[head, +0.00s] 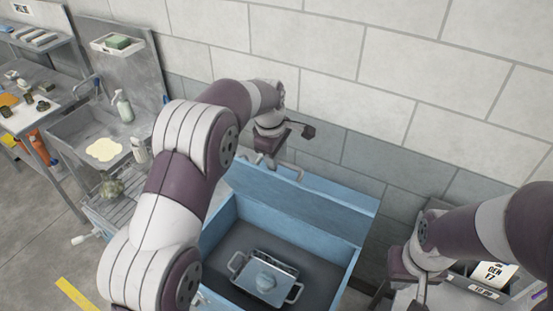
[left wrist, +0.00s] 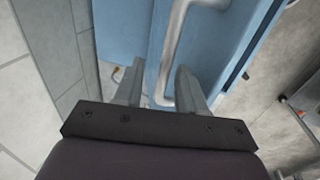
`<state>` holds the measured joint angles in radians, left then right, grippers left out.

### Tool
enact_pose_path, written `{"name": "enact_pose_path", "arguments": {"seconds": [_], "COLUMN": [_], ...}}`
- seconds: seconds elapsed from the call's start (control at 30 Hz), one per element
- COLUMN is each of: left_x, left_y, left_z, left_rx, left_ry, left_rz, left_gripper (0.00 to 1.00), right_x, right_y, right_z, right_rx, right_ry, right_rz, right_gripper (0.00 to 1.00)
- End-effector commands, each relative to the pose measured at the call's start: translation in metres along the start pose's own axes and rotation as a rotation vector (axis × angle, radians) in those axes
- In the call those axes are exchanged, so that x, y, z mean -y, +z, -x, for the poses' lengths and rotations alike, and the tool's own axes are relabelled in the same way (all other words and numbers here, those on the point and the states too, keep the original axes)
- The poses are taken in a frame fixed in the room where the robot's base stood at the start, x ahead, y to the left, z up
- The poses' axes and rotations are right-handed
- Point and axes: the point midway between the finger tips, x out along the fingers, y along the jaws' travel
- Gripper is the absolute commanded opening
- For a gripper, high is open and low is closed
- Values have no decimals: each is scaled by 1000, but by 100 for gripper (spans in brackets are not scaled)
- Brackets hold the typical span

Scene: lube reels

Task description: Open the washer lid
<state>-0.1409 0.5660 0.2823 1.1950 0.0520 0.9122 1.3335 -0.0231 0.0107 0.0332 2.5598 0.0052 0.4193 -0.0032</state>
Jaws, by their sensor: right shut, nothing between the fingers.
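The washer (head: 215,228) is a blue open-topped box in the head view. Its blue lid (head: 310,207) is raised at the back, and the dark inside shows a metal basket (head: 268,278) with side handles. A grey bar handle (head: 287,169) is at the lid's upper edge. My left gripper (head: 266,160) is at this handle, beyond the raised lid. In the left wrist view, the left fingers (left wrist: 158,85) are apart, with the handle (left wrist: 171,55) running between them; contact is unclear. My right gripper (head: 420,290) is shut and empty, right of the washer, partly cut off below.
A block wall (head: 370,100) stands close behind the washer. A sink (head: 100,140) with bottles and a sponge shelf is at the left. A bench with a labelled bin (head: 490,275) lies under my right arm. Open floor shows at lower left.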

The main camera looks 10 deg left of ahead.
Motion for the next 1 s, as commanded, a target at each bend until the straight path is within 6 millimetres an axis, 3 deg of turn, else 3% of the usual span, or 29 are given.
{"name": "enact_pose_path", "arguments": {"seconds": [0.07, 0.1, 0.23, 0.8, 0.9, 1.0], "left_x": [0, -3, -4, -2, 12, 50], "left_y": [0, 0, 0, -1, -3, -8], "left_z": [11, 34, 56, 61, 64, 69], "left_rx": [-1, 0, 0, 0, -6, -22], "left_ry": [6, 2, -2, -3, -2, 0], "left_rz": [0, 0, 1, -4, -79, -279], "left_gripper": [40, 40, 40, 40, 40, 40], "right_x": [0, 0, 0, 0, 0, 0], "right_y": [2, 0, -3, -3, -3, -3], "right_z": [-15, 8, 27, 29, 29, 29], "right_rx": [0, 3, -1, 1, 1, 1], "right_ry": [0, 0, 0, 0, 0, 0], "right_rz": [0, 0, 0, 0, 0, 0], "right_gripper": [0, 0, 0, 0, 0, 0]}}
